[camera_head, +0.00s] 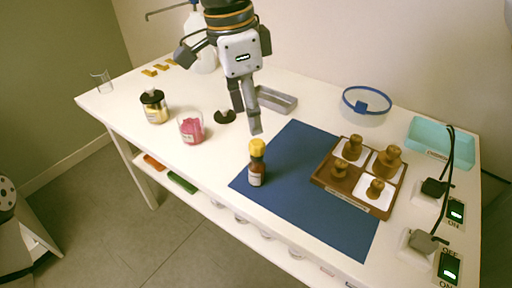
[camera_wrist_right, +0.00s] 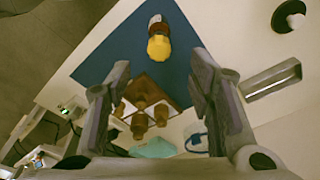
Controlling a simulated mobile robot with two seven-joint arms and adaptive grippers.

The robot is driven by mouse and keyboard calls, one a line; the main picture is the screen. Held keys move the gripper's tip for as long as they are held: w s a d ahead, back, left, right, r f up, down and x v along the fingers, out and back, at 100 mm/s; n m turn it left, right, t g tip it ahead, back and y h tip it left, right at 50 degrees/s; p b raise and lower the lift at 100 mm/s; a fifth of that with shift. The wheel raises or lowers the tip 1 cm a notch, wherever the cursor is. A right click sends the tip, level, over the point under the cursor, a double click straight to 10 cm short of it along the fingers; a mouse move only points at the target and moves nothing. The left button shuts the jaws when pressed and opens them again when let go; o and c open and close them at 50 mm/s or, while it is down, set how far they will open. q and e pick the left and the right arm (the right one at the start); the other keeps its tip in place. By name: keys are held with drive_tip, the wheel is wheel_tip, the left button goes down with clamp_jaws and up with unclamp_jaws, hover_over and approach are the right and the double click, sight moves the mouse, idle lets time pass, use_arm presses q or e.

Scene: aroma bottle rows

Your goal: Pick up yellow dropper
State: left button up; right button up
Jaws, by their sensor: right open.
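The yellow dropper (camera_head: 257,147) is seated on top of a small brown bottle (camera_head: 256,175) with a pale label, upright on the left part of the blue mat (camera_head: 305,205). My right gripper (camera_head: 247,118) is open and empty, pointing down above and just behind the dropper, not touching it. In the right wrist view, the yellow dropper (camera_wrist_right: 159,47) and the brown bottle (camera_wrist_right: 157,22) appear beyond the two spread fingers of my right gripper (camera_wrist_right: 160,63). My left gripper is not in view.
A brown tray (camera_head: 350,199) with several wooden-knobbed pieces sits on the mat's right. A pink-filled glass (camera_head: 191,128), a dark-lidded jar (camera_head: 154,106) and a black lid (camera_head: 225,117) stand left. A grey tray (camera_head: 277,99) lies behind. The mat's front is clear.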

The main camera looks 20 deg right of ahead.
sight(257, 142)
drive_tip(key=f, duration=0.2)
drive_tip(key=d+f, duration=0.1)
drive_tip(key=f, duration=0.5)
drive_tip(key=shift+d+f, duration=0.2)
drive_tip(key=shift+d, duration=0.05)
drive_tip(key=c, duration=0.7)
